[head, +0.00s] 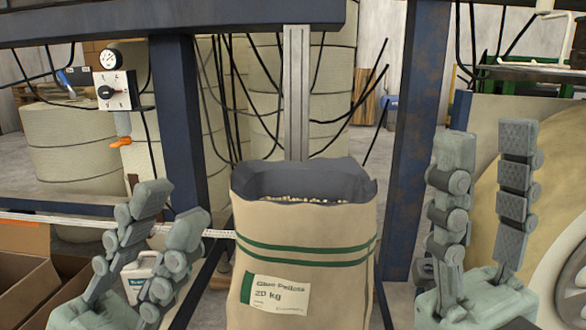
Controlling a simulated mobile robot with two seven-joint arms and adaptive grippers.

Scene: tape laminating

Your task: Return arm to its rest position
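My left gripper (170,213) stands at the lower left with its two fingers apart and nothing visible between the tips. My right gripper (486,144) stands upright at the right with its fingers apart and nothing between them. An open paper sack of glue pellets (305,235), labelled 20 kg, stands between the two grippers. Pale pellets (315,199) show inside its top. Neither gripper touches the sack as far as I can see.
A blue steel frame has a left post (178,120) and a right post (418,130) behind the sack. A white jug (137,272) is partly hidden behind my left gripper. Cardboard boxes (25,240) lie at the far left. A large roll (556,190) is behind my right gripper.

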